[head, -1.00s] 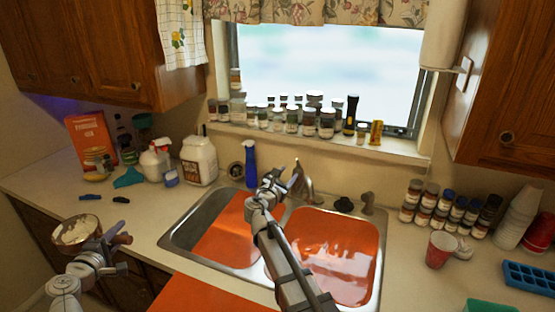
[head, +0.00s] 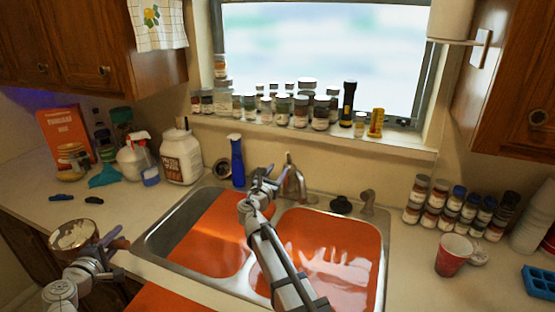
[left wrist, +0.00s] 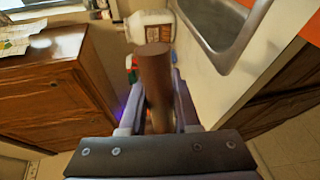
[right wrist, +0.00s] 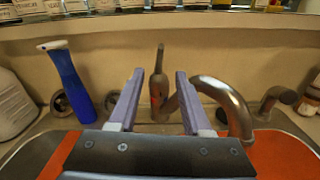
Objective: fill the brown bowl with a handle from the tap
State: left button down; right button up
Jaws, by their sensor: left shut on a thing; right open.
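The brown bowl (head: 73,236), pale inside, is at the lower left of the head view, held beyond the counter's front edge. My left gripper (head: 108,248) is shut on its brown handle, which stands between the fingers in the left wrist view (left wrist: 155,80). The bowl's body is not clear in that view. The tap (head: 292,182) stands behind the sink. My right gripper (head: 268,178) is open in front of it. In the right wrist view, the tap's upright lever (right wrist: 158,88) shows between the open fingers, and the curved spout (right wrist: 228,102) is right of them.
The double sink (head: 172,262) has orange-looking basins. A white jug (head: 181,155) and other bottles crowd the left counter. Spice jars (head: 440,208) and a red cup (head: 453,254) stand on the right. Jars line the window sill.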

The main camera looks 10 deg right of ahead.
aim_at(288, 157)
jog(key=x, duration=1.2)
jog(key=shift+r, duration=0.1)
grip_shut()
dwell(1.3)
